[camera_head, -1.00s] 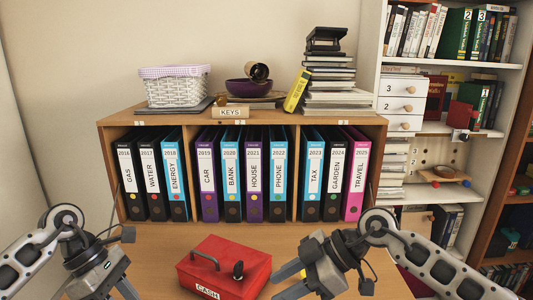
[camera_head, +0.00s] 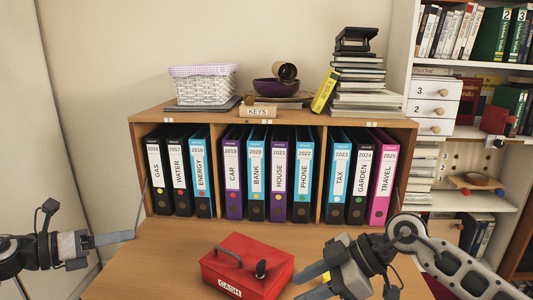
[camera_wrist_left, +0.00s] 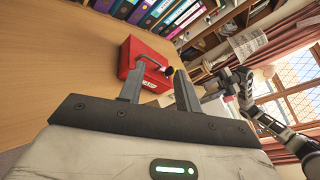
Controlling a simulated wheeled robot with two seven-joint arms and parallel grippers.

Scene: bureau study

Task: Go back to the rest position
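My left gripper (camera_head: 128,236) is at the left, beside the front left of the desk, with its fingers pointing right. In the left wrist view its two fingers are apart with nothing between them (camera_wrist_left: 160,70). My right gripper (camera_head: 312,281) is low at the right of the red cash box; its two fingers look apart, with nothing seen held. The red cash box (camera_head: 233,272) is closed on the desk, with a handle and a dark knob on its lid. It also shows beyond the left fingers in the wrist view (camera_wrist_left: 128,54).
A wooden shelf unit (camera_head: 158,128) with several labelled binders stands at the back of the desk (camera_head: 185,240). On it are a white basket (camera_head: 203,90), a purple bowl (camera_head: 268,87) and a book stack (camera_head: 368,98). A white bookcase (camera_head: 470,145) is at the right.

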